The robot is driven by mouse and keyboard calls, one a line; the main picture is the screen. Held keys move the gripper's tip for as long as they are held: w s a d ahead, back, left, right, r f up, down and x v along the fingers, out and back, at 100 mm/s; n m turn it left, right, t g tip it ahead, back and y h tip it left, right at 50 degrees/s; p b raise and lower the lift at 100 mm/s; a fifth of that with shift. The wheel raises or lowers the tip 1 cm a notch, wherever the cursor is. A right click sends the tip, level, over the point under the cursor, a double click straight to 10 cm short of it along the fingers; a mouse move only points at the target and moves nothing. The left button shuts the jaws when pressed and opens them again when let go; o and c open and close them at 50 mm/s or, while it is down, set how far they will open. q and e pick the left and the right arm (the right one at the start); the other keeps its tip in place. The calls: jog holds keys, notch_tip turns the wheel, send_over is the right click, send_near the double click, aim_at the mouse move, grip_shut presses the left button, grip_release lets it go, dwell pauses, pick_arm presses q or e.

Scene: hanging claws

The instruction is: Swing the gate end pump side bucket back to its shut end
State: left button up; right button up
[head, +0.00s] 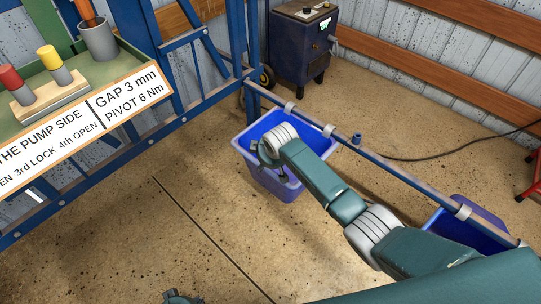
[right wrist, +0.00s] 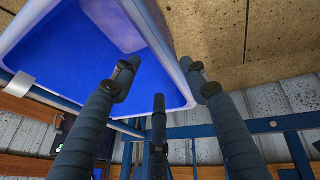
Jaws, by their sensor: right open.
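A blue open bucket (head: 243,152) hangs below the blue rail (head: 388,168), left of centre in the head view. Its blue inside and pale rim fill the upper left of the right wrist view (right wrist: 60,55). A second blue bucket (head: 462,238) hangs farther right, partly behind my arm. My right gripper (head: 283,178) is at the first bucket, its fingers partly hidden by the wrist. In the wrist view the spread fingers (right wrist: 157,82) are open, one over the bucket's inside and one beyond its right rim. Contact cannot be told. My left gripper is not clearly seen.
A blue frame with a green tray (head: 100,72) and a lettered sign (head: 85,120) stands at the left. A dark wheeled machine (head: 302,42) is behind the rail. A black cable crosses the floor at right.

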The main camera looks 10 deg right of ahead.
jog(key=v, duration=0.8)
jog(key=shift+r, duration=0.25)
